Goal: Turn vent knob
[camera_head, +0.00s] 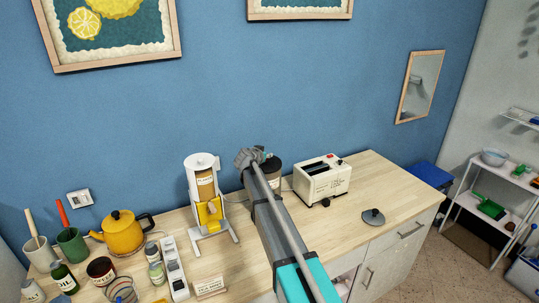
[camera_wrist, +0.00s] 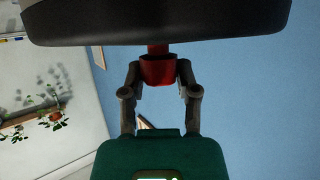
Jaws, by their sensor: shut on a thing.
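In the wrist view, a red knob-like part (camera_wrist: 158,68) sits between the two fingers of my gripper (camera_wrist: 158,82), which is shut on it. The red part meets a dark, round-edged body (camera_wrist: 155,28) that fills the top of that view. In the head view, my arm reaches across the counter, and its end is near a dark round container (camera_head: 273,174). The arm hides part of this container. The fingers and the red part cannot be made out there, and I cannot tell how far the knob is turned.
A white toaster (camera_head: 322,178) stands right of my arm and a white dispenser (camera_head: 204,187) left of it. A grey round lid (camera_head: 373,217) lies on the wooden counter (camera_head: 400,190). A yellow kettle (camera_head: 122,233) and several jars crowd the left.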

